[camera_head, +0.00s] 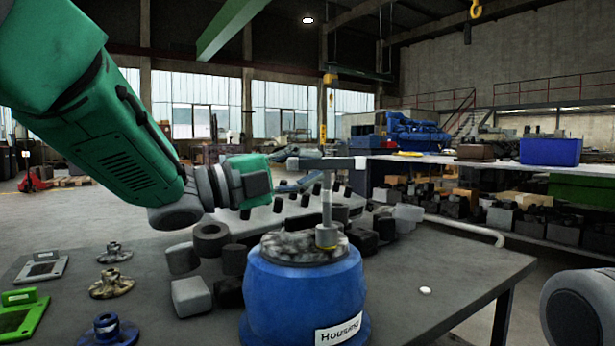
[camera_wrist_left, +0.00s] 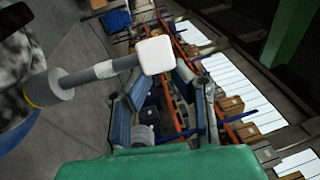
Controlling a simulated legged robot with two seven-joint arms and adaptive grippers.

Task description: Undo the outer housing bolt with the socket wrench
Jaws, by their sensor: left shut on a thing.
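The blue housing (camera_head: 305,293), labelled "Housing", stands upright on the grey table with a dark, mottled top. The socket wrench (camera_head: 327,200) stands upright on it, its yellow-ringed socket at the right edge of the top. Its dark crossbar with a white end lies level above. The bolt is hidden under the socket. My left gripper (camera_head: 312,172) reaches in from the left, shut on the wrench near its upper part; the exact contact is hard to see. In the left wrist view the wrench (camera_wrist_left: 80,75) enters from the left, its white end before the fingers. My right gripper is out of view.
Grey and dark blocks and rings (camera_head: 212,240) crowd the table behind and left of the housing. Flanged parts (camera_head: 111,284) and a green plate (camera_head: 22,318) lie at the left. The table (camera_head: 440,262) is mostly clear right of the housing, with a small white disc.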

